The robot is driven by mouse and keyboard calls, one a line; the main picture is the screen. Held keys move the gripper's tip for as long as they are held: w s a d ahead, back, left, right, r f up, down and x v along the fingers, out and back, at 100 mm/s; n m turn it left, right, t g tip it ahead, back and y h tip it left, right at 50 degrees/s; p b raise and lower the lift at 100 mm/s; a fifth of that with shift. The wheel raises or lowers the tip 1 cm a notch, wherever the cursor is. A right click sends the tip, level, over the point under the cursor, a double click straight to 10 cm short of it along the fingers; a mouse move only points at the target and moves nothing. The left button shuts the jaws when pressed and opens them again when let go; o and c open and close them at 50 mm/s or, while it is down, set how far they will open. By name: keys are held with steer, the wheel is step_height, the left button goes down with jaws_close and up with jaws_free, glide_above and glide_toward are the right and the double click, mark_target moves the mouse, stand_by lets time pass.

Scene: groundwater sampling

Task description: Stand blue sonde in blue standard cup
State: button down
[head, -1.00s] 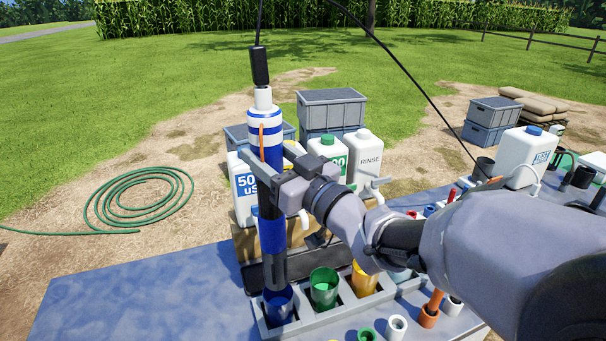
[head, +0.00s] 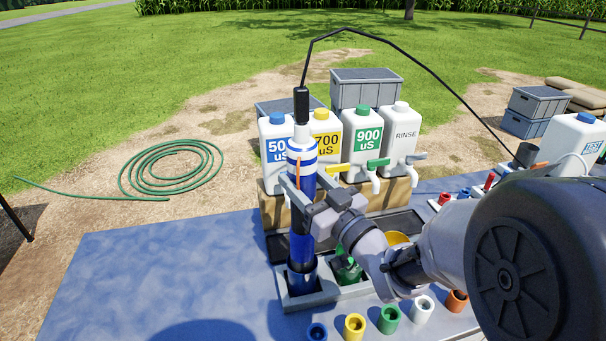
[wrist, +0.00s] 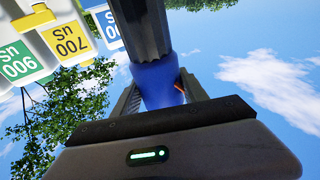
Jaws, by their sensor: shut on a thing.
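The blue sonde (head: 302,243) stands upright, with a white and blue-striped upper body, a dark lower end and a black cable from its top. My gripper (head: 297,186) is shut on it around the upper body. The sonde's lower end is inside the blue standard cup (head: 302,283), which sits in the left slot of the grey rack. Whether it touches the cup floor is hidden. The wrist view shows the sonde (wrist: 160,86) between my two fingers, with its dark end toward the camera.
White jugs with taps (head: 327,150) stand behind. Several coloured caps or holders (head: 355,326) are in front. The table's left side (head: 150,270) is clear.

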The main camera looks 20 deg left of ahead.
steer(key=shift+f, duration=0.1)
steer(key=c, duration=0.6)
jaws_free()
